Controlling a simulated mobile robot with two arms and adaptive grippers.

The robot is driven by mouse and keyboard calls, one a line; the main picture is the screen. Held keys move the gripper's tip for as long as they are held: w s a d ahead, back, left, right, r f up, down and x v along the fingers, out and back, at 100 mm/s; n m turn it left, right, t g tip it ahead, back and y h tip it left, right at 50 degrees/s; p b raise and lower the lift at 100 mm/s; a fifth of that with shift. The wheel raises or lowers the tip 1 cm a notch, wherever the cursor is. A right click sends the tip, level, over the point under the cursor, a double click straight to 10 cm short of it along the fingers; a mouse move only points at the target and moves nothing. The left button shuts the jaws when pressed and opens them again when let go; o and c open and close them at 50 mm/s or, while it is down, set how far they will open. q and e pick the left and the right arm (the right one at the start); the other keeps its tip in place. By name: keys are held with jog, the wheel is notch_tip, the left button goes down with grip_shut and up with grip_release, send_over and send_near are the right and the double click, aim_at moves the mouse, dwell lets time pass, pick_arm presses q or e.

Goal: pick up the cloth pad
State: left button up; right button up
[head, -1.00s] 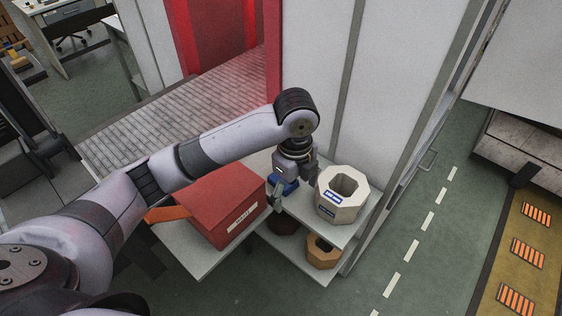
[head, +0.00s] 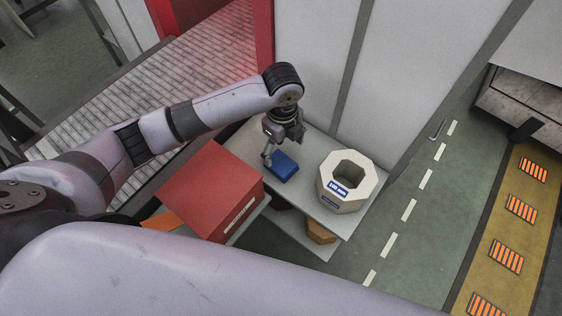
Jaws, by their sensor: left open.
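A small blue block-shaped pad (head: 283,168), which I take for the cloth pad, lies on the pale upper shelf (head: 303,193) between the red box and the white octagonal ring. My left gripper (head: 276,154) points down at the pad's back left edge, with its fingers open. One finger overlaps the pad's left corner in the picture, and I cannot tell whether it touches. Nothing shows between the fingers. My right gripper is out of view.
A red box (head: 208,190) stands close on the left, with an orange piece (head: 160,221) beside it. The white octagonal ring (head: 346,182) stands on the right. A brown part (head: 320,232) lies on the lower shelf. A grey wall (head: 315,60) rises behind.

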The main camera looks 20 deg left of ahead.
aim_at(281, 163)
pick_arm(q)
notch_tip(281, 163, down, 3)
jog(key=shift+w+f, duration=0.1)
jog(key=shift+w, duration=0.05)
jog(key=shift+f, duration=0.1)
jog(key=f+p, duration=0.1)
jog(key=f, duration=0.3)
jog(key=shift+a+f+p, duration=0.2)
jog(key=shift+f+p, duration=0.05)
jog(key=shift+p, duration=0.15)
jog(key=shift+f, duration=0.2)
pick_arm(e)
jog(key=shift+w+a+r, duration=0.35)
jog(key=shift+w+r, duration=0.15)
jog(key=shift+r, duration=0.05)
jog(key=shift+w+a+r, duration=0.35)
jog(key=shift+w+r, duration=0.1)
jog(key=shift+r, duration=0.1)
pick_arm(q)
jog(key=shift+c, duration=0.6)
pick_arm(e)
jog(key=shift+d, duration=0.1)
pick_arm(q)
jog(key=shift+c, duration=1.2)
jog(key=c, duration=0.9)
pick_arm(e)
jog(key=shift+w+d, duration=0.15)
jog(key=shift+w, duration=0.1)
pick_arm(q)
jog(key=shift+r, duration=0.1)
